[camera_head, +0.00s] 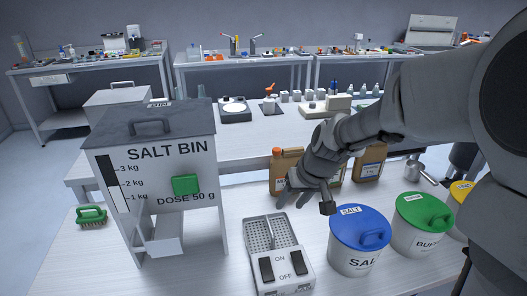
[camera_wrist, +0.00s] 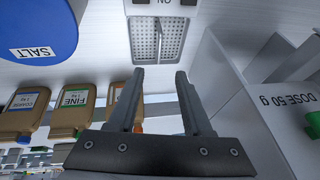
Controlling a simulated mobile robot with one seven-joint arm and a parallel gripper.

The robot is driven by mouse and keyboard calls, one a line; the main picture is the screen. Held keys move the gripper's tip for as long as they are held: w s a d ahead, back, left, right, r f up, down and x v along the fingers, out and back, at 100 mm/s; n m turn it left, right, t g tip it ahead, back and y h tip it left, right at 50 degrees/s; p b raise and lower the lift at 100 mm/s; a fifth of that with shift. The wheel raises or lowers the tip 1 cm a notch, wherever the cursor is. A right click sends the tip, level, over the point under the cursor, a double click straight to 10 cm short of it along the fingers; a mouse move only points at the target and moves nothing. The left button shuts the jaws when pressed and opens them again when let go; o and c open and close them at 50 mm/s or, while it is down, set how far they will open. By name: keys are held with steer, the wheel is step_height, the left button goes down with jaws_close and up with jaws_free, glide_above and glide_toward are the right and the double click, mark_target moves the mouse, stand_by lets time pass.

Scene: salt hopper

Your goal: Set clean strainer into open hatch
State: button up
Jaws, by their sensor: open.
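A grey unit (camera_head: 279,262) with ON and OFF switches stands on the near table. It carries a perforated metal tray (camera_head: 270,234), which looks like the strainer; I cannot tell whether it is clean. The tray also shows beyond my fingertips in the wrist view (camera_wrist: 158,45). The salt bin (camera_head: 160,180) stands left of it, with a dark handled top (camera_head: 148,122) that looks shut. Its front has an opening low down with a pale chute (camera_head: 163,247). I see no clearly open hatch. My gripper (camera_head: 305,197) is open and empty, above and behind the tray.
A blue-lidded salt tub (camera_head: 351,262) and a green-lidded tub (camera_head: 417,238) stand to the right. Brown bottles (camera_head: 284,170) stand behind my gripper. A green brush (camera_head: 91,216) lies left of the bin.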

steer(key=w, duration=0.1)
steer(key=b, duration=0.2)
glide_above(271, 228)
steer(key=s+d, duration=0.1)
steer(key=s, duration=0.1)
step_height(271, 228, down, 10)
steer(key=shift+s+d+f, duration=0.1)
steer(key=shift+d+f, duration=0.05)
steer(key=shift+b+x, duration=0.35)
steer(key=shift+x, duration=2.9)
steer(key=shift+d, duration=0.1)
steer(key=shift+c, duration=0.2)
jaws_close()
